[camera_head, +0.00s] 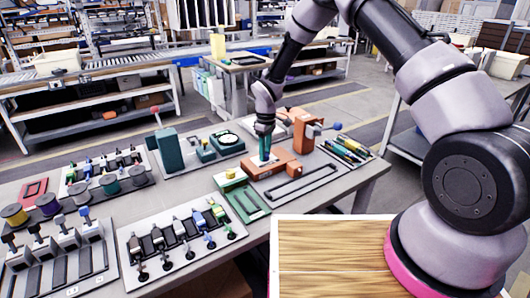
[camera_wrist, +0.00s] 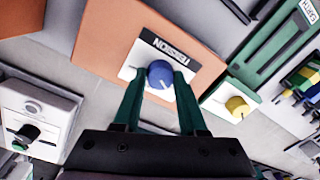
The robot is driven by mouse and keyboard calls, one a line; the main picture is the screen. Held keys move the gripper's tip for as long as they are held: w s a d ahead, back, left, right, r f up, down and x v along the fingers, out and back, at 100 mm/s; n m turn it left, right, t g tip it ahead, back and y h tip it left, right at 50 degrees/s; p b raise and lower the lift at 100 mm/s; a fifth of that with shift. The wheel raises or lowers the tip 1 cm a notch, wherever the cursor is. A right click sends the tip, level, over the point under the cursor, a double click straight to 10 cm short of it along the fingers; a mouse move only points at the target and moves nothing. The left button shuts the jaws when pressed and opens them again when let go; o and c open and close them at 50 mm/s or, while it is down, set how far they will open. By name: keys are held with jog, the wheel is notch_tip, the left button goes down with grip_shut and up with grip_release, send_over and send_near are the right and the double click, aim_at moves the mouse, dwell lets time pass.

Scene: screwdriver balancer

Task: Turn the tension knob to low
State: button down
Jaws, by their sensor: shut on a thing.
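The tension knob (camera_wrist: 160,73) is a blue round knob with a small white mark that points down in the wrist view. It sits on a white plate on the orange unit (camera_wrist: 100,40), beside a black label (camera_wrist: 171,48) reading TENSION upside down. My gripper (camera_wrist: 159,80) has its two green fingers on either side of the knob and is shut on it. In the head view my gripper (camera_head: 265,150) comes down on the orange unit (camera_head: 285,170) and hides the knob.
A green unit with a yellow knob (camera_wrist: 237,106) stands close by. A tray of screwdrivers (camera_head: 345,150) lies to the right, and a dark green device (camera_head: 170,152) to the left. Several tool racks (camera_head: 180,240) fill the table's front left.

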aim_at(266, 153)
jog(key=shift+c, duration=2.3)
grip_release()
jog(key=shift+r, duration=0.1)
notch_tip(266, 153, up, 11)
jog(key=shift+w, duration=0.25)
jog(key=shift+d, duration=0.15)
